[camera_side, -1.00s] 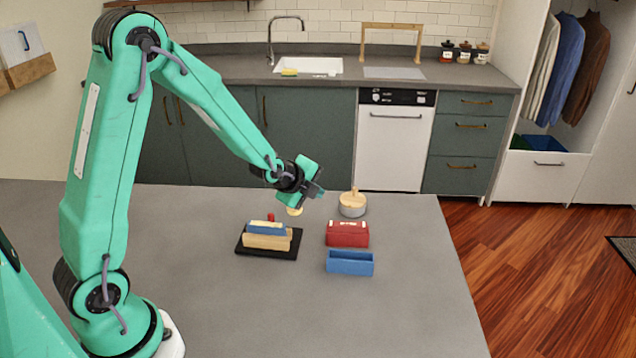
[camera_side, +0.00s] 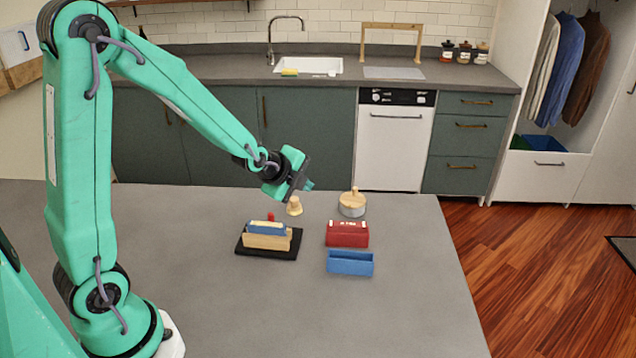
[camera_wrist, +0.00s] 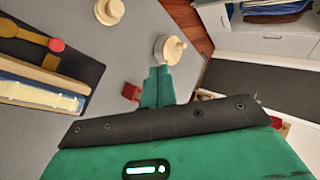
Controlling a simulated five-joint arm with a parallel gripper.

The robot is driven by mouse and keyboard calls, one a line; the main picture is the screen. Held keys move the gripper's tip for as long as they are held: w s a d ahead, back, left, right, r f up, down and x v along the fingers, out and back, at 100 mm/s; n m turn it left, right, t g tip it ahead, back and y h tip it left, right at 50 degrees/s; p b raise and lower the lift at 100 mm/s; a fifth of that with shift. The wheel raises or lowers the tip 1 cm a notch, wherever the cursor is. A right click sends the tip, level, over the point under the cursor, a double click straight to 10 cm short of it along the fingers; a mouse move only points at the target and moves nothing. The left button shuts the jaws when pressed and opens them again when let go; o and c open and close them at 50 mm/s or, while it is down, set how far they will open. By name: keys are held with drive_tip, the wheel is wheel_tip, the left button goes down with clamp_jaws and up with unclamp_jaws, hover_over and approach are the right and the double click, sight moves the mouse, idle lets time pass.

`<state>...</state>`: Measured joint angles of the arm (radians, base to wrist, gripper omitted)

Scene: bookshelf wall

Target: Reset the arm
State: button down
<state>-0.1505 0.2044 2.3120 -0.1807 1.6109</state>
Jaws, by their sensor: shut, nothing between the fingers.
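My green arm reaches over the grey table (camera_side: 250,310). My gripper (camera_side: 296,184) hangs in the air above the far part of the table, shut and empty. In the wrist view its fingers (camera_wrist: 157,86) are together with nothing between them.
A black tray (camera_side: 284,254) holds a wooden block (camera_side: 267,242), a blue piece (camera_side: 266,228) and a red-tipped item (camera_side: 271,216). A red box (camera_side: 347,234), an open blue box (camera_side: 350,263) and a grey pot with wooden lid (camera_side: 352,207) stand right. The front table is clear.

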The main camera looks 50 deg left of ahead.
drive_tip(key=s+d+r+n+g, duration=0.1)
drive_tip(key=s+r+n, duration=0.3)
drive_tip(key=s, duration=0.4)
drive_tip(key=s+d+r+n+g+h, duration=0.1)
drive_tip(key=s+d+r+n, duration=0.2)
drive_tip(key=s+n, duration=0.4)
drive_tip(key=s+d+r+n+g, duration=0.1)
drive_tip(key=s+d+r+n, duration=0.2)
drive_tip(key=s+r+n, duration=0.2)
drive_tip(key=shift+s+r+n, duration=0.4)
drive_tip(key=shift+s+r, duration=0.1)
drive_tip(key=shift+s, duration=1.3)
